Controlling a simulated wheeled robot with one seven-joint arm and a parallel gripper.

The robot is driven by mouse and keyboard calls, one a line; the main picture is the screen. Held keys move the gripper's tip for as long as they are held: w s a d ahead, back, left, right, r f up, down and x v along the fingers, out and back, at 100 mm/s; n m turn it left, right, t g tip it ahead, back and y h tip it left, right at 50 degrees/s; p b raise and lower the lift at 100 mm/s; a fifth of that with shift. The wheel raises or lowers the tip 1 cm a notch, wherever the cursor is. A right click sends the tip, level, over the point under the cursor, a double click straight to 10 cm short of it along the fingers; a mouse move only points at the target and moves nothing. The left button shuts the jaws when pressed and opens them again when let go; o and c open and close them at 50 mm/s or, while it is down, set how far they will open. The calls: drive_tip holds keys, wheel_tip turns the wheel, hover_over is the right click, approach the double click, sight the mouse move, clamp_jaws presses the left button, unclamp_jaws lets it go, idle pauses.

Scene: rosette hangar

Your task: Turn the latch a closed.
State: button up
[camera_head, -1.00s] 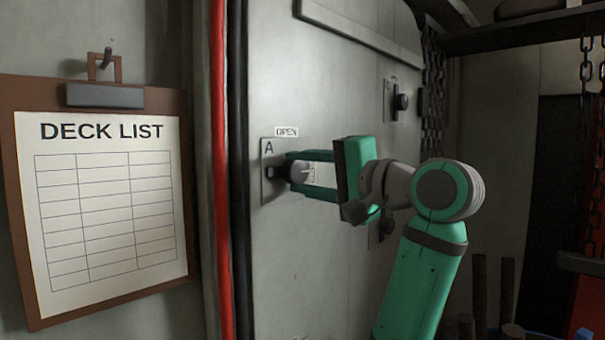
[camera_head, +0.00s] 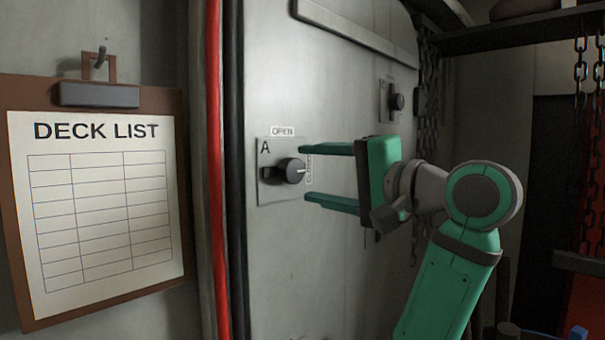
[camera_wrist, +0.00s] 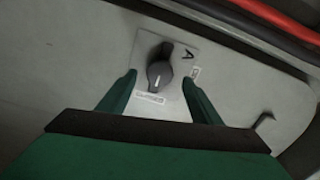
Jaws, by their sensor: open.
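Latch A is a dark round knob (camera_head: 290,171) on a square grey plate (camera_head: 265,192) marked "A", on the pale door. An "OPEN" label (camera_head: 282,131) sits above the plate and a "CLOSED" label (camera_head: 309,169) runs down its right side. The knob's white mark points right, at "CLOSED". In the wrist view the knob (camera_wrist: 159,72) has its mark towards the "CLOSED" label (camera_wrist: 136,96). My gripper (camera_head: 307,173) is open and empty, facing the knob from the right, its fingertips clear of it.
A second dark knob (camera_head: 396,102) is on the door's upper right. A red pipe (camera_head: 214,200) runs down left of the door, beside a clipboard headed "DECK LIST" (camera_head: 95,130). Chains (camera_head: 586,150) hang at the right.

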drive_tip(key=v, duration=0.6)
drive_tip(key=shift+s, duration=0.15)
drive_tip(key=shift+d, duration=0.1)
